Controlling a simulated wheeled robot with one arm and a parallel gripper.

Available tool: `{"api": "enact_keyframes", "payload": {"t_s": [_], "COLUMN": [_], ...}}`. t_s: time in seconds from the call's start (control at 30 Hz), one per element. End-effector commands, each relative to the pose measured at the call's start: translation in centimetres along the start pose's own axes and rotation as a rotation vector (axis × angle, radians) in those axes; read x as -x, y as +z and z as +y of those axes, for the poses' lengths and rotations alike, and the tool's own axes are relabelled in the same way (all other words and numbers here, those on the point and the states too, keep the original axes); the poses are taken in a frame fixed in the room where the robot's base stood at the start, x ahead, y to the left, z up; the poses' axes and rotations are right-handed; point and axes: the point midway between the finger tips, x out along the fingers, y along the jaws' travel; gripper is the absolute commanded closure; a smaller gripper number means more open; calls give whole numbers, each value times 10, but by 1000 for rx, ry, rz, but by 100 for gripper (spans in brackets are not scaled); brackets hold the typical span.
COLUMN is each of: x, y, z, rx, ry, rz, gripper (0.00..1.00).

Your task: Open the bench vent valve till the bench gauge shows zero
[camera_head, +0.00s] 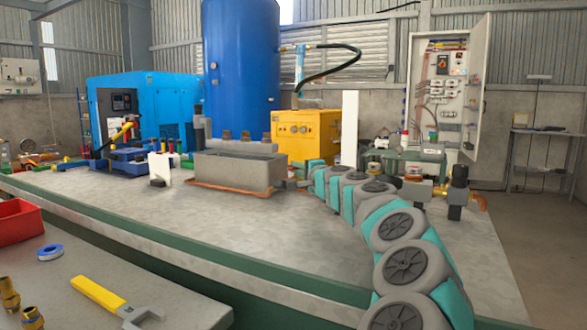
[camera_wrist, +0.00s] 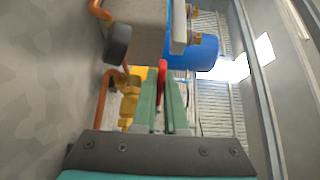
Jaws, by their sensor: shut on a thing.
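In the wrist view, my gripper (camera_wrist: 161,97) has its two green fingers closed around a slim red handle (camera_wrist: 162,72), which sticks out past the fingertips. A brass valve body (camera_wrist: 130,103) with copper pipe lies just left of the fingers. The fingers hide part of the handle, and I cannot tell how far it is turned. In the head view my arm reaches over the bench to the right end of the grey tank block, and the gripper is too small there to make out.
The grey block (camera_head: 235,172) stands on the bench (camera_head: 200,219), with copper pipe (camera_head: 240,191) along its foot. Brass fittings and a black valve (camera_head: 457,190) are at the bench's right end. A yellow wrench (camera_head: 98,294) lies in front. The middle bench top is clear.

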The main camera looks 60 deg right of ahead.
Motion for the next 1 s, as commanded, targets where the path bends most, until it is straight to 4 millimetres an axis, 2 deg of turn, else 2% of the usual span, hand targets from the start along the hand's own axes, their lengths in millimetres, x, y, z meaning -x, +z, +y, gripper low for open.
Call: {"api": "enact_keyframes", "payload": {"t_s": [0.27,0.3,0.57,0.83,1.0], "x": [-1,-1,0,1,17], "y": [1,1,0,0,-1], "z": [2,2,1,0,-1], "rx": [0,0,0,0,-2], "ry": [2,3,1,0,-4], "rz": [-2,-3,-1,0,1], "gripper": [100,88,60,60,60]}}
